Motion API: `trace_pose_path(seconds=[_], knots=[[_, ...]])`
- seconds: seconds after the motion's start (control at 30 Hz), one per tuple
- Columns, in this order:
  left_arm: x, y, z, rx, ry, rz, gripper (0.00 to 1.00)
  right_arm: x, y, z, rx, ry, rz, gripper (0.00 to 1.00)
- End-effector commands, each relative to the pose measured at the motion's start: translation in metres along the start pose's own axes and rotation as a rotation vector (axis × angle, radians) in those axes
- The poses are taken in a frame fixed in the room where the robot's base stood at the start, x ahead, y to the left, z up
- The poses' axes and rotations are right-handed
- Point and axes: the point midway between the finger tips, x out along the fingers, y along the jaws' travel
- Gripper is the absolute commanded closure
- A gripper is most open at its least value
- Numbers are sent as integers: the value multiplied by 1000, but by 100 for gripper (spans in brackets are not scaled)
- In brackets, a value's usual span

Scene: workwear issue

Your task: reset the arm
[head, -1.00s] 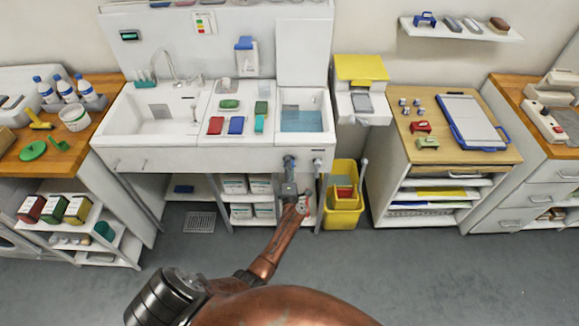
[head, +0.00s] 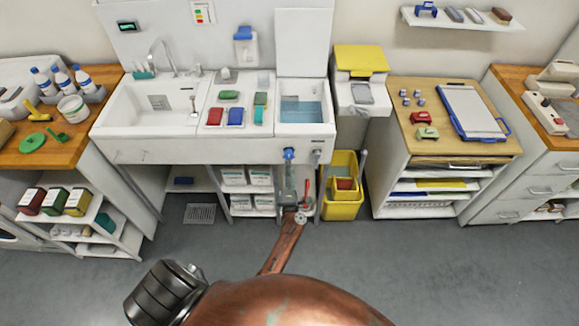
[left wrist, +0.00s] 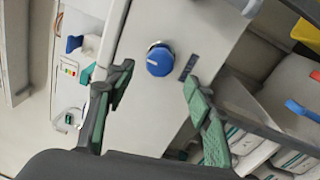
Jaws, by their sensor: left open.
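My left gripper (head: 287,186) is in front of the sink unit, a little below a blue knob (head: 289,154) on its front panel. In the left wrist view the gripper (left wrist: 157,76) is open and empty, its green-padded fingers wide apart. The blue knob (left wrist: 158,60) shows between the fingers, and neither finger appears to touch it. My right gripper is in neither view.
The sink unit (head: 200,151) stands ahead, with boxes (head: 233,176) on a shelf below. A yellow bin (head: 342,210) stands right of the gripper. Side tables (head: 398,140) hold small items. The grey floor (head: 420,270) in front is clear.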

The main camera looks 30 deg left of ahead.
Motion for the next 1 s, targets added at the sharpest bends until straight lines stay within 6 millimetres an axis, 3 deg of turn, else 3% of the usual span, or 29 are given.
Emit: trace_pose_path(seconds=[0.47,0.57,0.67,0.77,1.0], knots=[[0,0,0,1,-1,-1,52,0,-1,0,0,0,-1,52],[-6,-12,0,41,-21,-17,52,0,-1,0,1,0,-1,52],[-22,-46,-1,168,-88,-67,52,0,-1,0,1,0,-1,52],[-54,-101,-6,366,-202,-146,52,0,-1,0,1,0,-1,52],[-162,-234,-42,835,-525,-351,52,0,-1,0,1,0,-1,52]])
